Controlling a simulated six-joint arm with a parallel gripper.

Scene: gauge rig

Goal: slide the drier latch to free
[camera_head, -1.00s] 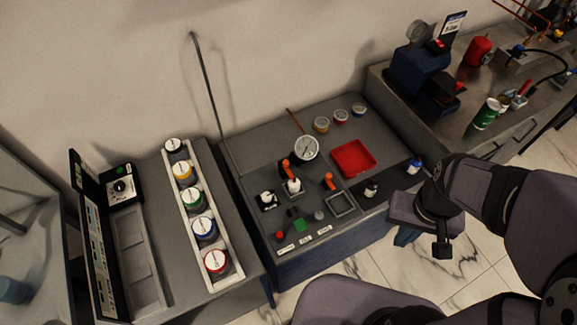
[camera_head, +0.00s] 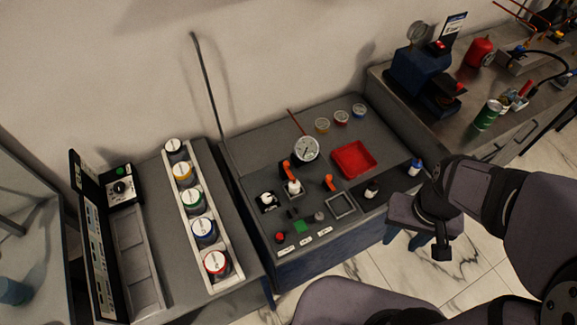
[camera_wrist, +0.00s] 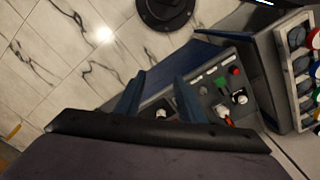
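My gripper (camera_head: 416,240) hangs in front of the right end of the grey rig panel (camera_head: 255,165), apart from its controls. In the wrist view its two blue fingers (camera_wrist: 160,78) stand apart with nothing between them, so it is open. The panel carries a round dial gauge (camera_head: 306,149), orange levers (camera_head: 328,182), white-capped fittings (camera_head: 293,187), a green block (camera_head: 302,227) and a red button (camera_head: 280,237). White labels (camera_head: 308,237) lie along its front edge, too small to read. I cannot tell which small part is the drier latch.
A red tray (camera_head: 353,160) and an empty square frame (camera_head: 340,205) lie on the panel. A rack of coloured knobbed jars (camera_head: 205,230) is at left. A steel bench (camera_head: 475,120) is behind at right. Open floor lies in front.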

